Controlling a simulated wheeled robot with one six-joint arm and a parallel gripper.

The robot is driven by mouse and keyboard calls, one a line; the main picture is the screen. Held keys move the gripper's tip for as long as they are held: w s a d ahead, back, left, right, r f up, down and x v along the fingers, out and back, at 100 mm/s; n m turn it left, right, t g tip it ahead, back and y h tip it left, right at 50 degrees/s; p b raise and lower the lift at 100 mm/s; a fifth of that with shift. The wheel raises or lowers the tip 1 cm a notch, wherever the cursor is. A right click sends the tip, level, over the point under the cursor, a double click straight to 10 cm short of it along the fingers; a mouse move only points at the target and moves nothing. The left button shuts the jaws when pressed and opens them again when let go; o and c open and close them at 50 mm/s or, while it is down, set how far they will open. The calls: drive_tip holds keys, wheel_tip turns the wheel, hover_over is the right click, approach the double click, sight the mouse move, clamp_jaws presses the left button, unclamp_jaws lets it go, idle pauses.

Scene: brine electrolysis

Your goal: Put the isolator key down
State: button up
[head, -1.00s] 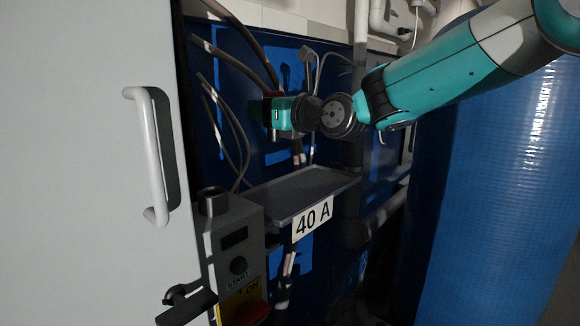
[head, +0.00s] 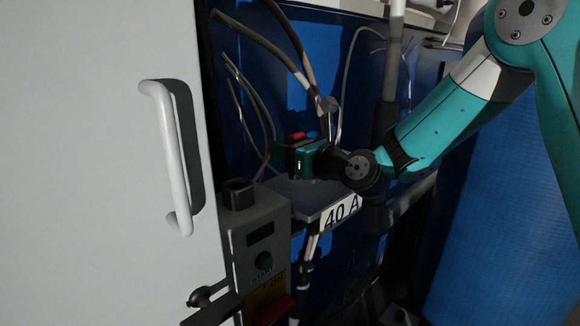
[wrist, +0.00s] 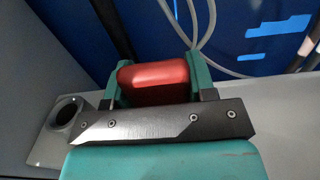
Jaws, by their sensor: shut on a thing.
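The isolator key shows as a red rounded block (wrist: 152,80) between the two fingers of my gripper (wrist: 155,92) in the wrist view. In the head view its red top (head: 295,136) shows above my gripper (head: 290,152). My gripper is shut on the key and sits just over the grey shelf (head: 310,193) with the "40 A" label. The lower part of the key is hidden, so I cannot tell whether it touches the shelf.
A grey control box (head: 262,232) with a START button and a round socket on top (head: 239,192) stands left of the shelf. A pale cabinet door with a white handle (head: 168,155) fills the left. Cables (head: 262,45) hang behind my gripper. A blue tank (head: 510,200) stands at right.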

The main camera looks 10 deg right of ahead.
drive_tip(key=shift+f+b, duration=0.3)
drive_tip(key=shift+f, duration=1.7)
drive_tip(key=shift+f, duration=0.15)
drive_tip(key=o, duration=1)
